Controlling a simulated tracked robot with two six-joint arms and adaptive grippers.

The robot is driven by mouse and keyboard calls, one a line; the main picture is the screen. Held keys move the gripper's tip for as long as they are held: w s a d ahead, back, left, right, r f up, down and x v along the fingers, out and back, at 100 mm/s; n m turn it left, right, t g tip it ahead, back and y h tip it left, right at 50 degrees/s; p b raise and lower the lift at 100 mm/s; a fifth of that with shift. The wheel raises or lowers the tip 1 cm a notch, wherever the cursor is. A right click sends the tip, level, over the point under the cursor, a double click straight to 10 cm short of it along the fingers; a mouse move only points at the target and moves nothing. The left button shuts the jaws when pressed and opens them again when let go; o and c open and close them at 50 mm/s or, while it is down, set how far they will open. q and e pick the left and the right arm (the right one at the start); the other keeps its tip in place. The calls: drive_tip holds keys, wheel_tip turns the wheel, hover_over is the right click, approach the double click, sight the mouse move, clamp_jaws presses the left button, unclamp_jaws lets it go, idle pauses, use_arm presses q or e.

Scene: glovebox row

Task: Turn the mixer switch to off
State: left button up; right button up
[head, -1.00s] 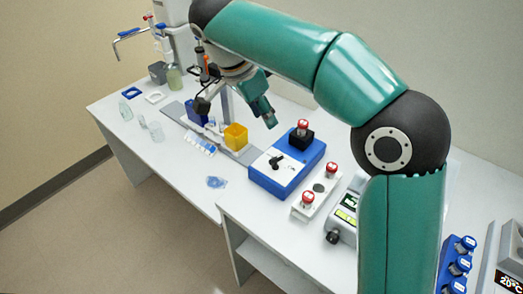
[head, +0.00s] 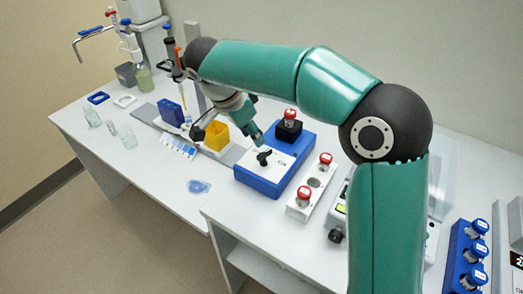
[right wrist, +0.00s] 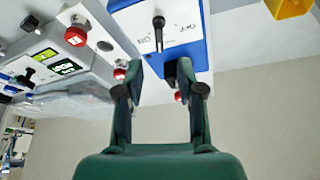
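The mixer is a blue box (head: 257,182) with a white top plate on the bench. Its black switch (head: 264,157) sticks up from the plate. In the right wrist view the switch (right wrist: 159,32) stands between the ON and OFF labels; which one it points to I cannot tell. A red-capped tube sits in a black holder (head: 288,131) at the mixer's back. My right gripper (head: 256,132) hangs just behind and above the switch, apart from it. In the right wrist view its fingers (right wrist: 158,80) are spread and empty. My left gripper is out of view.
A yellow container (head: 216,136) and a blue rack (head: 171,112) stand left.

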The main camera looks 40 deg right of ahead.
sight(264, 153)
drive_tip(key=x, duration=0.8)
drive_tip(key=shift+s+d+f, duration=0.1)
drive_tip(key=shift+f, duration=0.05)
clamp_jaws()
